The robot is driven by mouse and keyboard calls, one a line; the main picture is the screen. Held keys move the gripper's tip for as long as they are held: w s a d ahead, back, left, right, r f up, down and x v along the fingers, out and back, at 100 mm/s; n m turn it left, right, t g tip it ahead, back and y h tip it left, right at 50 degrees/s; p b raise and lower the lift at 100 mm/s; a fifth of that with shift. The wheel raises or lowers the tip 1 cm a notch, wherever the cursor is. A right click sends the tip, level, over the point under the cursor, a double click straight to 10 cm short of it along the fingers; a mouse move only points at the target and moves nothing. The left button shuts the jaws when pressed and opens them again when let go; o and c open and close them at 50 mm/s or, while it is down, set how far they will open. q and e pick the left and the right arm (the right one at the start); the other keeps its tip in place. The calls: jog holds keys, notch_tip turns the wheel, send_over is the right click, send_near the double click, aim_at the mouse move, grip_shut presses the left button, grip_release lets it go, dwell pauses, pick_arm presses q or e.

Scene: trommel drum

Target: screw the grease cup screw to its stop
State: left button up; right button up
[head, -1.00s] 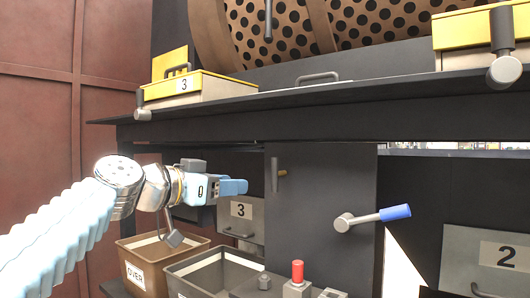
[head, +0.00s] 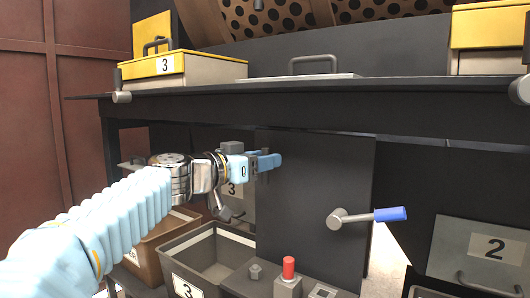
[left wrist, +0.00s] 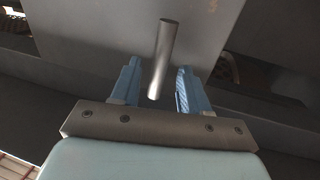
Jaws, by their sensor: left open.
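My left gripper (head: 274,162) reaches in from the left to the dark panel (head: 312,190) under the deck. Its blue fingers are open. In the left wrist view the gripper (left wrist: 155,86) has a plain grey bar (left wrist: 165,52), apparently the grease cup screw's handle, in its gap. The bar's near end shows between the fingers, with space on both sides; I see no grip on it. In the head view the gripper hides most of the screw. The screw's threads and stop are not visible. My right gripper is not in view.
A blue-handled lever (head: 376,215) sticks out right of the gripper. Below are a grey bin (head: 198,277) labelled 3, a brown bin (head: 150,262) and a red button (head: 289,267). The deck edge (head: 300,94) runs above my arm. A grey panel labelled 2 (head: 460,250) is at right.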

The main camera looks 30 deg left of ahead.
pick_arm(q)
jog(key=shift+w+d, duration=0.15)
jog(key=shift+w, duration=0.4)
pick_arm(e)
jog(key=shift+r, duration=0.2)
pick_arm(q)
grip_shut()
jog(key=shift+f+n+b, duration=0.2)
jog(key=shift+n+b, duration=0.7)
jog(key=shift+b, duration=0.25)
jog(key=n+b, duration=0.2)
jog(key=shift+a+f+n+t, duration=0.1)
jog(key=shift+a+n+t, duration=0.2)
jog(key=shift+t, duration=0.1)
jog(key=shift+a+f+n+t+y+b, duration=0.1)
jog(key=shift+n+t+y+b, duration=0.1)
jog(key=shift+n+b, duration=0.85)
jog(key=shift+a+n+t+y+b, duration=0.15)
jog(key=shift+n+b, duration=0.45)
jog(key=shift+n, duration=0.85)
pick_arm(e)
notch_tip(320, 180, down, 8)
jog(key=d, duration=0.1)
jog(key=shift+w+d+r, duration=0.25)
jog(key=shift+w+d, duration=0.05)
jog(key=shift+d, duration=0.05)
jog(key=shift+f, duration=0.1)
